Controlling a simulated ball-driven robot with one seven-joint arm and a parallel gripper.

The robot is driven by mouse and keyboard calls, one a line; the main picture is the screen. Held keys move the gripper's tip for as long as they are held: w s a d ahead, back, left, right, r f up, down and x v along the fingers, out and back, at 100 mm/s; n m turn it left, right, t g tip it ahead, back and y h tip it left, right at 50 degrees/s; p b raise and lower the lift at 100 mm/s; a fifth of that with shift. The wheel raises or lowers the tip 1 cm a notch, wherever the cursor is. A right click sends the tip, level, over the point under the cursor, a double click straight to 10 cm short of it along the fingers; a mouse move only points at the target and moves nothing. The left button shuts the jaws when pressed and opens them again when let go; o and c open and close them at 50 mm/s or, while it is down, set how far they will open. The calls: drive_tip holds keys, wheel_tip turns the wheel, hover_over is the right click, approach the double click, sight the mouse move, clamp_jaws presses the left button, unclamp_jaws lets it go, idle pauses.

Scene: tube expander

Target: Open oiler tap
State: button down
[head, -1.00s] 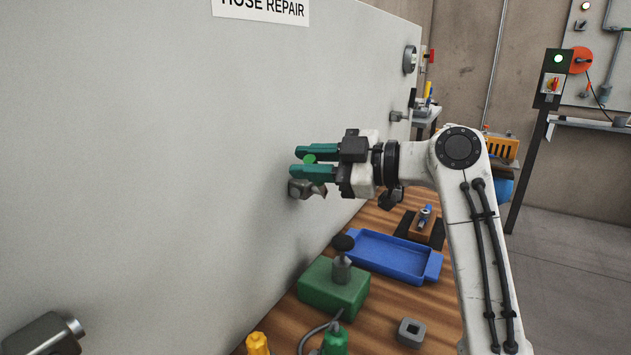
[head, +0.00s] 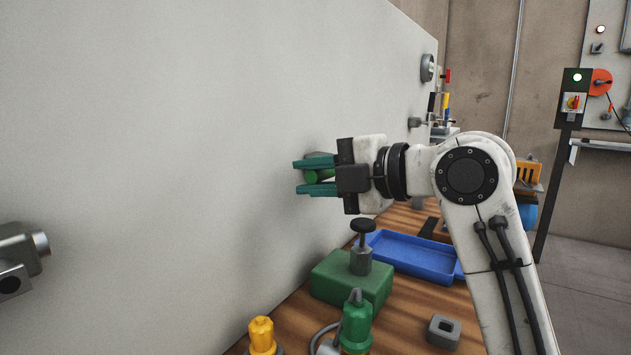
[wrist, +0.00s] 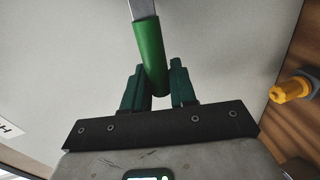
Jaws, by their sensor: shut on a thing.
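The tap's green handle (head: 322,176) shows at the grey panel in the head view, between my gripper's fingers. In the wrist view the handle (wrist: 150,50) is a green sleeve on a flat metal lever (wrist: 142,8). My gripper (head: 312,176) is shut on this handle, close to the panel. Its teal fingers also show in the wrist view (wrist: 155,85), one on each side of the sleeve's end. The tap's body is mostly hidden behind my gripper in the head view.
The grey panel (head: 180,130) fills the left. On the wooden bench below stand a green block with a black knob (head: 350,280), a blue tray (head: 415,258), a yellow fitting (head: 262,335) and a green fitting (head: 356,322). A metal fitting (head: 20,255) juts from the panel at left.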

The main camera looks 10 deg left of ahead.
drive_tip(key=shift+f+n+b, duration=0.45)
drive_tip(key=shift+f+n, duration=0.05)
drive_tip(key=shift+f, duration=0.05)
drive_tip(key=c, duration=1)
unclamp_jaws()
drive_tip(key=shift+c, duration=0.2)
drive_tip(key=shift+d, duration=0.1)
drive_tip(key=v, duration=1)
drive_tip(key=shift+s+d+p, duration=0.25)
drive_tip(key=shift+s+p, duration=0.05)
drive_tip(key=shift+p, duration=0.1)
drive_tip(key=shift+r, duration=0.1)
